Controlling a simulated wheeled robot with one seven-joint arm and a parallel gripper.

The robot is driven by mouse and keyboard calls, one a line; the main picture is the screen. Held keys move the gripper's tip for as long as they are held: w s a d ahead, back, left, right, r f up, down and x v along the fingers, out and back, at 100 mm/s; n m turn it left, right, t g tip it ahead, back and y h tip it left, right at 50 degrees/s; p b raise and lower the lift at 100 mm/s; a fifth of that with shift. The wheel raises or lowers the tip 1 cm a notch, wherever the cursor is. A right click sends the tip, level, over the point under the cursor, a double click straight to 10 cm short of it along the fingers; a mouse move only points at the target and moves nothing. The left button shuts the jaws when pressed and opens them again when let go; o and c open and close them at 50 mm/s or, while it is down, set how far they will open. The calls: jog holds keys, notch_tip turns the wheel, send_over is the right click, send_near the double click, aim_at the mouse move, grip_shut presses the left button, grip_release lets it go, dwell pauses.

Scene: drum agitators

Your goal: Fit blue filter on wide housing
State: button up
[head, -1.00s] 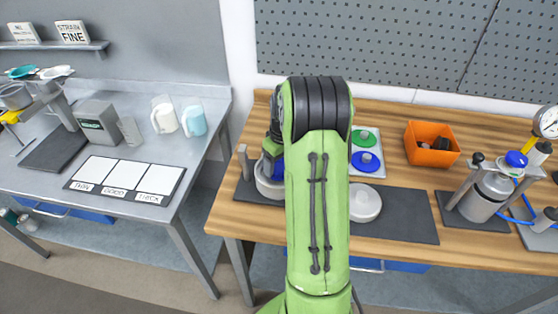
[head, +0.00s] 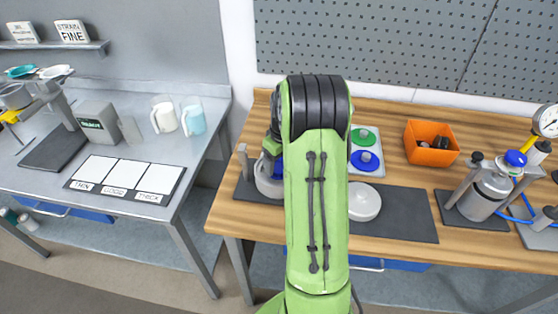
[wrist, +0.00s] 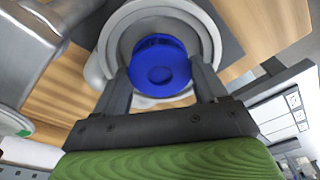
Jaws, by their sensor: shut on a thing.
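The blue filter (wrist: 158,62) is between the fingers of my gripper (wrist: 163,76) in the wrist view, and the gripper is shut on it. The round pale grey housing (wrist: 208,32) surrounds the filter in that view. I cannot tell whether the filter rests in the housing or is held just above it. In the head view the housing (head: 267,188) stands on a dark mat left of my arm, with a sliver of the blue filter (head: 278,169) above it. My arm hides the gripper and much of the housing there.
A white round part (head: 364,203) sits on the dark mat (head: 410,228) right of my arm. Behind it, a pale tray (head: 374,172) holds green and blue discs. An orange bin (head: 431,157) and a metal canister (head: 487,195) stand farther right. A grey side table is at left.

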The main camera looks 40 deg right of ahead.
jog(key=shift+f, duration=0.1)
jog(key=shift+f+b, duration=0.45)
jog(key=shift+f, duration=0.1)
jog(key=shift+f, duration=0.15)
dwell(0.5)
jog(key=o, duration=1.1)
jog(key=r+p, duration=0.1)
jog(key=r, duration=0.4)
jog(key=s+r, duration=0.1)
jog(key=r, duration=0.4)
jog(key=s+r+p, duration=0.1)
jog(key=r, duration=0.4)
jog(key=shift+r+p, duration=0.3)
jog(key=shift+r, duration=0.05)
